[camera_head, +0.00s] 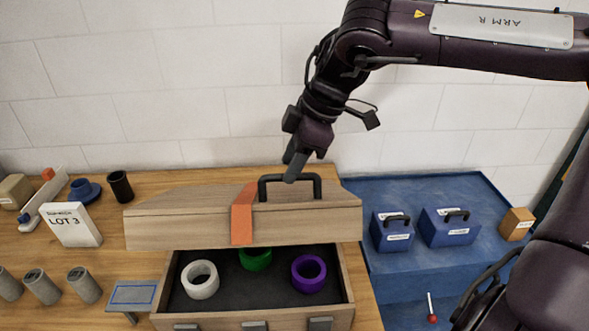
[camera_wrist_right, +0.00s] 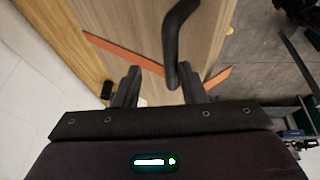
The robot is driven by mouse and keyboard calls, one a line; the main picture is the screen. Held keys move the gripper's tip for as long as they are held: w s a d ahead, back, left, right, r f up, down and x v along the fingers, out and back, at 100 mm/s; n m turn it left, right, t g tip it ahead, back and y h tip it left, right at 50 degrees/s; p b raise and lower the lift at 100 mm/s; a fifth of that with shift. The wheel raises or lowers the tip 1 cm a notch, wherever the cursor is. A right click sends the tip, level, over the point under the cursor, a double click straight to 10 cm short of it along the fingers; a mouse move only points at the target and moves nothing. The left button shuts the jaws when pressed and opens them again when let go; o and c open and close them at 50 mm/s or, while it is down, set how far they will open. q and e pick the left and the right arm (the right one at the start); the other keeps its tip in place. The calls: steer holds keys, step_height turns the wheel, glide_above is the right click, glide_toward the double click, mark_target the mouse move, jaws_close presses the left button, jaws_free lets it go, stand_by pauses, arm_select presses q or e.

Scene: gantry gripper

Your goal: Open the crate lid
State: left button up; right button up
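The wooden crate (camera_head: 343,288) stands on the table, its dark inside showing at the front. Its wooden lid (camera_head: 170,212) covers the back part; I cannot tell whether it is raised or shifted back. A dark handle (camera_head: 318,186) stands on the lid, and an orange strap (camera_head: 242,218) crosses it left of the handle. My right gripper (camera_head: 290,172) is at the handle. In the right wrist view its fingers (camera_wrist_right: 158,88) are apart, with the handle (camera_wrist_right: 171,45) between them, nearer the right finger. My left gripper is not in view.
White (camera_head: 187,281), green (camera_head: 256,265) and purple (camera_head: 297,281) rings lie in the crate. A LOT 3 sign (camera_head: 75,226), grey cylinders (camera_head: 42,287) and a black cup (camera_head: 120,186) stand left. Blue boxes (camera_head: 447,229) stand on a blue surface (camera_head: 400,188) at right.

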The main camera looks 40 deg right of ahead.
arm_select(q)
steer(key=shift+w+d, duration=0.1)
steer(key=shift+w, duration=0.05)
arm_select(e)
steer(key=shift+w+d+f, duration=0.1)
steer(key=shift+w, duration=0.05)
